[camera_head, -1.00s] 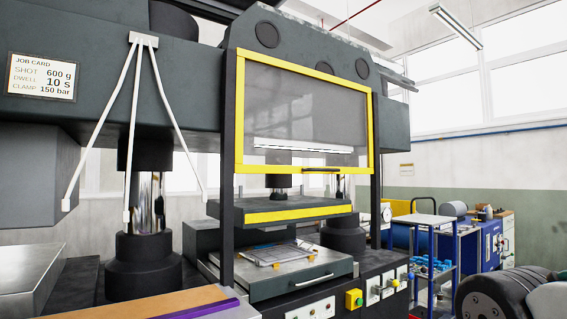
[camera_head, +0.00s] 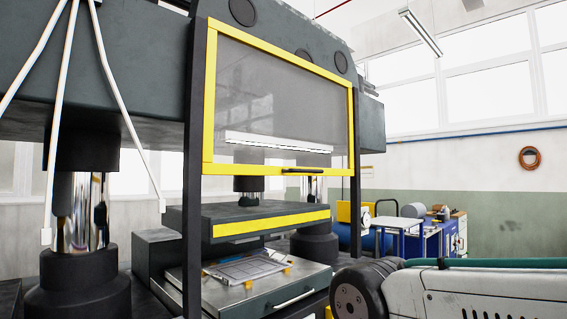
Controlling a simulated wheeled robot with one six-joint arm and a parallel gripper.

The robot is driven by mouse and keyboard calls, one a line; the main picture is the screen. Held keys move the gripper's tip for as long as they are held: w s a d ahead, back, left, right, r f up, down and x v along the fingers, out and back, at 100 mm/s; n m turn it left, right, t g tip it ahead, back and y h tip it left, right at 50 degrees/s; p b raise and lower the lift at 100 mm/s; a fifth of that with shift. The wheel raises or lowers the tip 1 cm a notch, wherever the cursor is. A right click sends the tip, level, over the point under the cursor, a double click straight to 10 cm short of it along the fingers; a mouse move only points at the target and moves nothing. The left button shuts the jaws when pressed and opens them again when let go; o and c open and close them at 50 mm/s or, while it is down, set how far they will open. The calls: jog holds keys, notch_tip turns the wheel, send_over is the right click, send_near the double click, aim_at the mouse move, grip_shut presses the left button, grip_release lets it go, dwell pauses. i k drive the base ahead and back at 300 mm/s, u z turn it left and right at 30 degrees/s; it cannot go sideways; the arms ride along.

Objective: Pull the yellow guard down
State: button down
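The yellow guard (camera_head: 280,170) is a yellow-framed clear panel, raised between two dark upright rails at the front of the press. A dark handle (camera_head: 304,171) sits on its bottom bar, right of the middle. Below the guard, the space in front of the press plates is uncovered. My arm shows at the lower right, but my gripper is not in the picture.
A dark upper plate (camera_head: 190,219) with a yellow front strip hangs below the guard. A lower drawer (camera_head: 262,302) with a handle bears a grey mould piece (camera_head: 245,267). A blue cabinet and a small table (camera_head: 400,222) stand behind at the right.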

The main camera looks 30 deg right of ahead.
aim_at(215, 27)
jog(key=z, duration=0.55)
jog(key=i, duration=0.9)
jog(key=z, duration=0.7)
